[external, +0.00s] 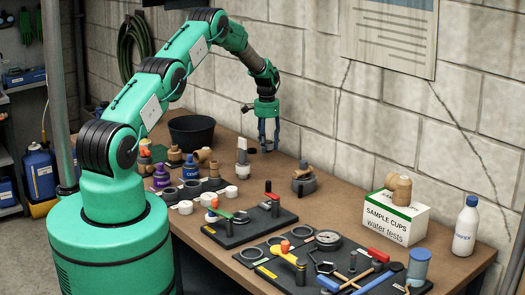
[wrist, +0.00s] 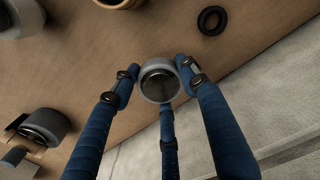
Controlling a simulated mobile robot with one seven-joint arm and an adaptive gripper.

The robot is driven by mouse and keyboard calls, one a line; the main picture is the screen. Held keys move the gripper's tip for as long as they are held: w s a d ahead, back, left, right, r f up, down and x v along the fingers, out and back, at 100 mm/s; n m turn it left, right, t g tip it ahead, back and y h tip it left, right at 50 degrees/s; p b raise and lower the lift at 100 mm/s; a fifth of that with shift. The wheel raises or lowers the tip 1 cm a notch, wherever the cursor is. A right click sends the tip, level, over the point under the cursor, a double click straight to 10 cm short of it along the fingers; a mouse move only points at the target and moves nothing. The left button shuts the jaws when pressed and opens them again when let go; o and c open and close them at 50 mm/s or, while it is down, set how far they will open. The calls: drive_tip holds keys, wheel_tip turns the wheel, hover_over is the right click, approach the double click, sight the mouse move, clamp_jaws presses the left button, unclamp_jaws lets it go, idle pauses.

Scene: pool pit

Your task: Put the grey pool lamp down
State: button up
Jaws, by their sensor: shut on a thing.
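The grey pool lamp (wrist: 160,84) is a short round grey piece with a dark ribbed face, seen between the blue fingers of my gripper (wrist: 162,78) in the wrist view. The fingers are shut on it from the sides. In the external view my gripper (external: 267,143) points down, low over the back of the brown table (external: 330,178), near the block wall. The lamp is mostly hidden by the fingers there. I cannot tell whether its underside touches the table.
A black ring (wrist: 212,20) lies near the gripper. Black boards of tools fill the front. A white sample cups box (external: 393,216) stands at the right.

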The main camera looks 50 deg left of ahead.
sight(267, 143)
drive_tip(key=shift+f, duration=1.85)
drive_tip(key=shift+f, duration=0.15)
drive_tip(key=o, duration=1.2)
wheel_tip(267, 143, up, 12)
drive_tip(key=shift+r, duration=0.15)
